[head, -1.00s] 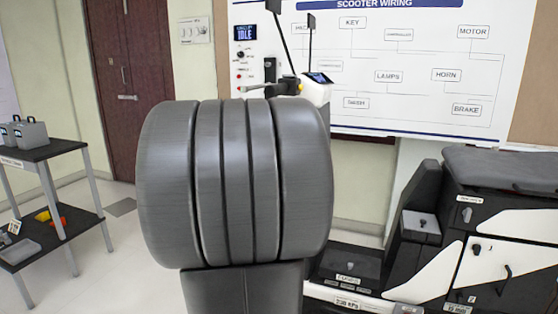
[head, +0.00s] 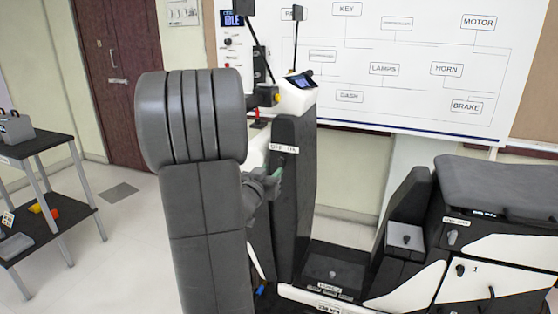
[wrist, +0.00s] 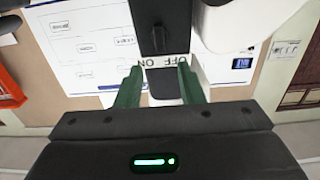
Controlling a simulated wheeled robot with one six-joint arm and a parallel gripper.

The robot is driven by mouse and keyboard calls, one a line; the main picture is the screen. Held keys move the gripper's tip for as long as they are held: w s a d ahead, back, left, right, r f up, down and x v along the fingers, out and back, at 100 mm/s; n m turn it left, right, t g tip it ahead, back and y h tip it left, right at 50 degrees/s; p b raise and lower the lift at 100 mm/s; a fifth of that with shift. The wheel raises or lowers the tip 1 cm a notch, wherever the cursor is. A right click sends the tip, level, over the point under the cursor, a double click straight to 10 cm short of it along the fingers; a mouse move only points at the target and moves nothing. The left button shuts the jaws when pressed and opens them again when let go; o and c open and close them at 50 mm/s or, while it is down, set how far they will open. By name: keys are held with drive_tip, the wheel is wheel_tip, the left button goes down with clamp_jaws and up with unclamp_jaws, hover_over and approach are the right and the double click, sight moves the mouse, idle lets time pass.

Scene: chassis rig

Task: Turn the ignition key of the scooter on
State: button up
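The scooter's dark front column (head: 295,215) carries a small white OFF/ON label (head: 284,148). In the wrist view the label (wrist: 165,61) appears upside down, with the dark ignition key (wrist: 158,38) above it on the black panel. My gripper (head: 276,174) is close to the column face, just below the label in the head view. In the wrist view my gripper (wrist: 160,67) has its two green fingers apart with nothing held between them. The key lies beyond the fingertips, apart from them. The key's exact angle is hard to tell.
The scooter seat (head: 500,180) and body stand at right. The handlebar dash (head: 299,82) tops the column. A wiring board (head: 420,110) hangs behind. A dark shelf cart (head: 40,147) stands at left, with clear floor between it and my arm.

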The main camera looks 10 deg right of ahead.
sight(281, 160)
drive_tip(key=x, duration=0.7)
drive_tip(key=shift+w+d, duration=0.25)
drive_tip(key=shift+w, duration=0.1)
drive_tip(key=shift+c, duration=0.4)
clamp_jaws()
